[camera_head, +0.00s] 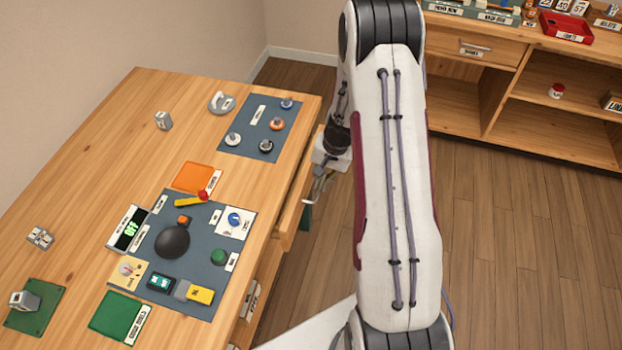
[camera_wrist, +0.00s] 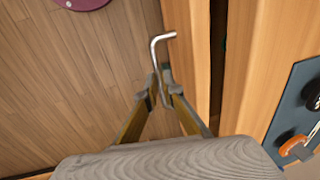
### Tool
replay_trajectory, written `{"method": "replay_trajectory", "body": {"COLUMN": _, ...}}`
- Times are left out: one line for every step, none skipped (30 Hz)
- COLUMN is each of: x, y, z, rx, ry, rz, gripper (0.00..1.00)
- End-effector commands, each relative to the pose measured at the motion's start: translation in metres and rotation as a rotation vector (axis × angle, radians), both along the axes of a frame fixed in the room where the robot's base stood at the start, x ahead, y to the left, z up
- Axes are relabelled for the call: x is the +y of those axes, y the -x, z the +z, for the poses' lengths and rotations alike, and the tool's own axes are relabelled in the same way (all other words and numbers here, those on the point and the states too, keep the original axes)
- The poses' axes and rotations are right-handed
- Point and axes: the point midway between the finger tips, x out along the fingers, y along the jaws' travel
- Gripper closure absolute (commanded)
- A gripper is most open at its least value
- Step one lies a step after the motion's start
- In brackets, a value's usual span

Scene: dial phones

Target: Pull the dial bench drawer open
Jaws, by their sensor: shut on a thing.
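The dial bench (camera_head: 95,105) is a light wooden bench on the left in the head view. Its drawer (camera_head: 296,200) shows as a wooden front standing out a little from the bench's right edge. In the wrist view the drawer front (camera_wrist: 187,60) runs along a dark gap that separates it from the bench top. A silver bar handle (camera_wrist: 155,50) sticks out from the drawer front. My gripper (camera_wrist: 160,92) is shut on this handle, with its fingertips on either side of the bar. In the head view my gripper (camera_head: 318,185) is partly hidden by my wrist.
Blue-grey mats (camera_head: 262,128) with dials and knobs lie on the bench top. An orange pad (camera_head: 193,177) and a green pad (camera_head: 116,314) lie there too. Open wooden floor (camera_head: 490,235) is to the right. A shelf unit (camera_head: 545,85) stands at the back right.

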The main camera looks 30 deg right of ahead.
Motion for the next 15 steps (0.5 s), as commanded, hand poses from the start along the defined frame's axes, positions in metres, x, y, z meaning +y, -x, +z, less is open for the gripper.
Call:
{"method": "replay_trajectory", "body": {"x": -0.008, "y": 0.008, "z": 0.0, "rx": 0.001, "ry": 0.001, "rz": -0.005, "gripper": 1.0}}
{"method": "replay_trajectory", "body": {"x": -0.012, "y": 0.011, "z": 0.0, "rx": 0.001, "ry": 0.001, "rz": -0.005, "gripper": 1.0}}
{"method": "replay_trajectory", "body": {"x": -0.018, "y": 0.017, "z": 0.0, "rx": 0.001, "ry": 0.001, "rz": -0.006, "gripper": 1.0}}
{"method": "replay_trajectory", "body": {"x": -0.022, "y": 0.022, "z": 0.0, "rx": 0.001, "ry": 0.0, "rz": -0.006, "gripper": 1.0}}
{"method": "replay_trajectory", "body": {"x": -0.027, "y": 0.026, "z": 0.0, "rx": 0.001, "ry": -0.001, "rz": -0.007, "gripper": 1.0}}
{"method": "replay_trajectory", "body": {"x": -0.033, "y": 0.032, "z": 0.0, "rx": 0.0, "ry": 0.0, "rz": -0.006, "gripper": 1.0}}
{"method": "replay_trajectory", "body": {"x": -0.038, "y": 0.037, "z": 0.0, "rx": 0.001, "ry": -0.001, "rz": -0.007, "gripper": 1.0}}
{"method": "replay_trajectory", "body": {"x": -0.042, "y": 0.042, "z": 0.0, "rx": 0.001, "ry": 0.0, "rz": -0.006, "gripper": 1.0}}
{"method": "replay_trajectory", "body": {"x": -0.048, "y": 0.048, "z": 0.0, "rx": 0.001, "ry": 0.0, "rz": -0.006, "gripper": 1.0}}
{"method": "replay_trajectory", "body": {"x": -0.053, "y": 0.053, "z": 0.0, "rx": 0.002, "ry": 0.0, "rz": -0.007, "gripper": 1.0}}
{"method": "replay_trajectory", "body": {"x": -0.057, "y": 0.057, "z": 0.0, "rx": 0.001, "ry": -0.001, "rz": -0.006, "gripper": 1.0}}
{"method": "replay_trajectory", "body": {"x": -0.064, "y": 0.064, "z": 0.0, "rx": 0.001, "ry": -0.001, "rz": -0.007, "gripper": 1.0}}
{"method": "replay_trajectory", "body": {"x": -0.068, "y": 0.068, "z": 0.0, "rx": 0.001, "ry": -0.001, "rz": -0.006, "gripper": 1.0}}
{"method": "replay_trajectory", "body": {"x": -0.073, "y": 0.073, "z": 0.0, "rx": 0.001, "ry": -0.001, "rz": -0.007, "gripper": 1.0}}
{"method": "replay_trajectory", "body": {"x": -0.079, "y": 0.079, "z": 0.0, "rx": 0.001, "ry": -0.001, "rz": -0.006, "gripper": 1.0}}
